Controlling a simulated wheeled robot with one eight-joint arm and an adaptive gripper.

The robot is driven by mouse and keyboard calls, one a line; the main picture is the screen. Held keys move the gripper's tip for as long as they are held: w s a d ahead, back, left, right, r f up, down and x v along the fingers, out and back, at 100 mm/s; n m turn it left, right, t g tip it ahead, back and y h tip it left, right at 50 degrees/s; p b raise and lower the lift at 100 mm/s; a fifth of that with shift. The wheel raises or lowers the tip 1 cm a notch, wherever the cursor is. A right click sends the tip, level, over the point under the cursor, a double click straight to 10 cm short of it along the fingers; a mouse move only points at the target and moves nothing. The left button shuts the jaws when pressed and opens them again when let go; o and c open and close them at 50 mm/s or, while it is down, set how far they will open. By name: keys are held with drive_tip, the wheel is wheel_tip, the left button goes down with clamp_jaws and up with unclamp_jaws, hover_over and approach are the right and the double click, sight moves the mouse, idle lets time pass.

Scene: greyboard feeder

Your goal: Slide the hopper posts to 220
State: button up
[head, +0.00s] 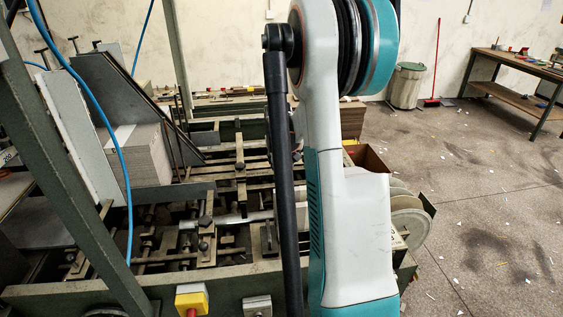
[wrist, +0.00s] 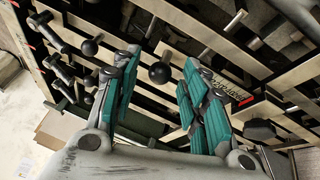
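In the wrist view my gripper (wrist: 160,95) is open, its two teal-padded fingers apart. A black ball knob (wrist: 159,72) shows in the gap between the fingers, on a pale bar; whether the fingers touch anything there I cannot tell. A second ball knob (wrist: 89,47) is to the left. A marked strip with a red end (wrist: 246,100) lies just right of the right finger; its numbers are too small to read. In the head view the feeder hopper holds a stack of greyboard (head: 150,156). Which parts are the hopper posts I cannot tell. My arm hides the gripper there.
The feeder's green frame (head: 150,292) crosses the front, with a yellow-and-red stop button (head: 191,301). A blue hose (head: 112,150) hangs at the left. Rods and clamps crowd the machine bed. The floor at right is open, with a bin (head: 406,87) and bench (head: 520,70) behind.

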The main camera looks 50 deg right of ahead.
clamp_jaws()
drive_tip(key=shift+w+a, duration=1.7)
drive_tip(key=shift+a, duration=0.3)
drive_tip(key=shift+s+d, duration=0.1)
drive_tip(key=shift+o, duration=0.8)
unclamp_jaws()
drive_tip(key=v, duration=1.2)
